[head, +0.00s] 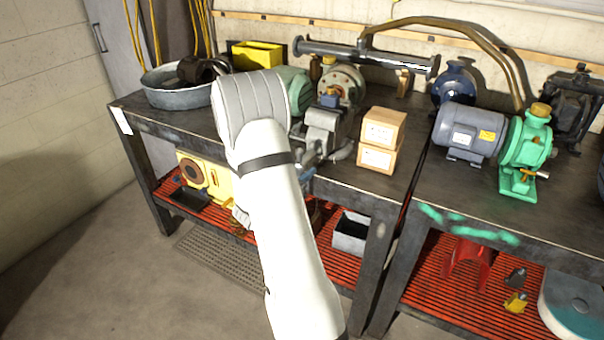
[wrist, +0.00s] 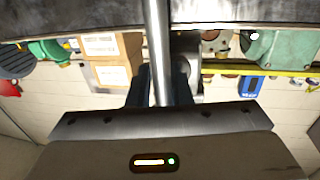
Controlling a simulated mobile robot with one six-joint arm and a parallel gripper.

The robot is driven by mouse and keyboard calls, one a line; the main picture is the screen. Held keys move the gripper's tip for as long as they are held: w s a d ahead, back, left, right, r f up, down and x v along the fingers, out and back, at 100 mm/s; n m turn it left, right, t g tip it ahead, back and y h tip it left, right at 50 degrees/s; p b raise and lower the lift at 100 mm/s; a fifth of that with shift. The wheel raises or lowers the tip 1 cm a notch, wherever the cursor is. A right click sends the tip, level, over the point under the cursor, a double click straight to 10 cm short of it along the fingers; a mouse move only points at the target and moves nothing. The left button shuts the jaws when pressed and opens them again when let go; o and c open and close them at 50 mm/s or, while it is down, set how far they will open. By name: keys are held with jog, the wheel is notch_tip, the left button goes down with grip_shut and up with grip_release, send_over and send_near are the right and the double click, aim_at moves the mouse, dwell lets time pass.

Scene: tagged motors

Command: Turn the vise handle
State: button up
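The grey vise (head: 323,128) stands on the left bench in the head view, partly hidden by my white arm. I cannot clearly pick out its handle there. In the wrist view, where the scene appears upside down, a bright metal rod, apparently the vise handle (wrist: 157,45), runs from the top edge down to my gripper. The two dark fingers of my gripper (wrist: 161,80) lie on either side of the rod, close to it. Whether they press on it is not clear. My gripper is hidden behind my arm in the head view.
Two stacked cardboard boxes (head: 381,141) stand right of the vise, also visible in the wrist view (wrist: 108,60). A pump with a round flange (head: 341,84) is behind the vise. A grey motor (head: 470,132) and green pump (head: 524,150) occupy the right bench. Open floor lies at left.

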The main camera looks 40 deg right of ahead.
grip_shut()
jog(key=shift+s, duration=0.15)
